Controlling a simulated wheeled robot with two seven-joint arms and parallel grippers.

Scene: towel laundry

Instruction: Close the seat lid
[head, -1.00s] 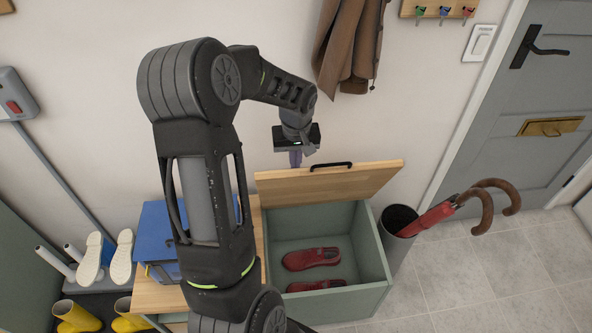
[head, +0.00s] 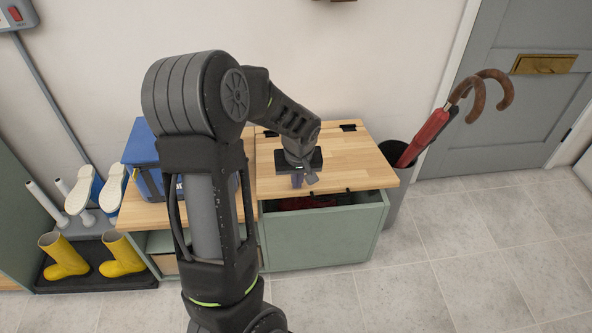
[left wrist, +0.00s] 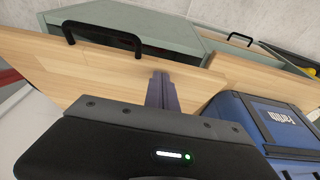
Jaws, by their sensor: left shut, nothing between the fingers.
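The seat lid (head: 345,155) is a light wood panel over the green storage box (head: 325,238). It is lowered most of the way, with a gap at its front edge through which the dark inside and part of a red shoe (head: 300,203) show. My left gripper (head: 298,181) is shut and empty, fingers pointing down at the lid's upper face near its front edge. In the left wrist view the shut fingers (left wrist: 162,92) are over the lid (left wrist: 100,78), near its black handle (left wrist: 100,35); I cannot tell whether they touch. My right gripper is out of view.
A blue bag (head: 143,158) sits on the fixed bench top left of the lid. A bin (head: 393,155) with a red umbrella (head: 425,138) stands close to the box's right. Yellow boots (head: 65,258) are at lower left. The tiled floor in front is clear.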

